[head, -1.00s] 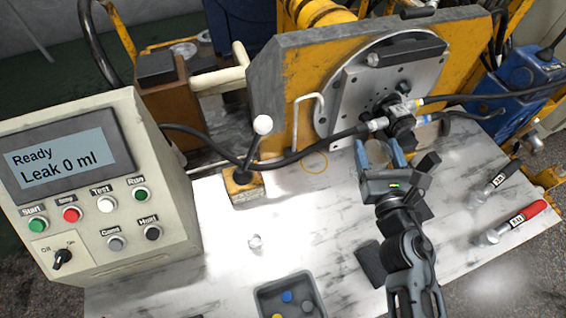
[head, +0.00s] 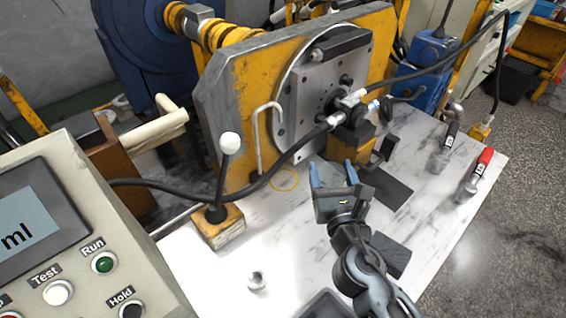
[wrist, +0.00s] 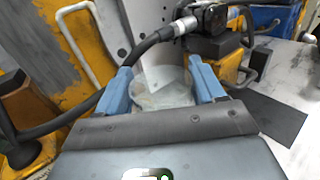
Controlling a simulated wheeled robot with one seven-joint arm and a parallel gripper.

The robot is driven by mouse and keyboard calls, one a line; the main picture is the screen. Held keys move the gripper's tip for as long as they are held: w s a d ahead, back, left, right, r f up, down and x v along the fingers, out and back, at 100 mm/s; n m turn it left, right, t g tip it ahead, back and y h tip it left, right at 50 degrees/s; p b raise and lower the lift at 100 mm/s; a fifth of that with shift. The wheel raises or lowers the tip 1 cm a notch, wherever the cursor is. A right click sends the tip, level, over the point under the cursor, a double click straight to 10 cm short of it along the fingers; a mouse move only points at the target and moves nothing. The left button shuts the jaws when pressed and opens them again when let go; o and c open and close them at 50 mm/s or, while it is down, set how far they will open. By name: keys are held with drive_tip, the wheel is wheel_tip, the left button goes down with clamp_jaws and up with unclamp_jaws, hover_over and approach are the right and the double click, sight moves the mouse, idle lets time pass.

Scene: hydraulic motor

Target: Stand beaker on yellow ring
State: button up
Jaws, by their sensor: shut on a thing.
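The yellow ring (head: 284,179) is a thin outline on the white marbled table, in front of the grey motor plate. My gripper (head: 333,174) is just right of the ring in the head view, with blue fingers pointing toward the motor. In the wrist view a clear beaker (wrist: 160,92) sits between the two blue fingers, and my gripper (wrist: 160,90) is shut on it. The beaker is see-through and hard to make out in the head view. The ring cannot be made out in the wrist view.
A black hose (head: 270,178) runs low behind the ring to the motor fitting. A white-knobbed lever (head: 229,145) stands left of the ring. A small metallic cup (head: 256,282) and a grey tray (head: 308,302) lie in front. Red-handled clamp (head: 477,175) stands right.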

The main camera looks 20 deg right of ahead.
drive_tip(key=w+a, duration=0.4)
drive_tip(key=w, duration=1)
drive_tip(key=f+b, duration=0.1)
drive_tip(key=f, duration=0.1)
drive_tip(key=f+b, duration=0.1)
drive_tip(key=f, duration=0.1)
drive_tip(key=f+b, duration=0.1)
drive_tip(key=f, duration=0.1)
drive_tip(key=shift+w+a+f, duration=0.1)
drive_tip(key=shift+a+f, duration=0.15)
drive_tip(key=shift+f, duration=0.05)
drive_tip(key=shift+w+f, duration=0.2)
drive_tip(key=shift+f, duration=0.05)
drive_tip(key=shift+f+b, duration=0.15)
drive_tip(key=shift+b, duration=0.25)
drive_tip(key=o, duration=1)
drive_tip(key=shift+o, duration=0.2)
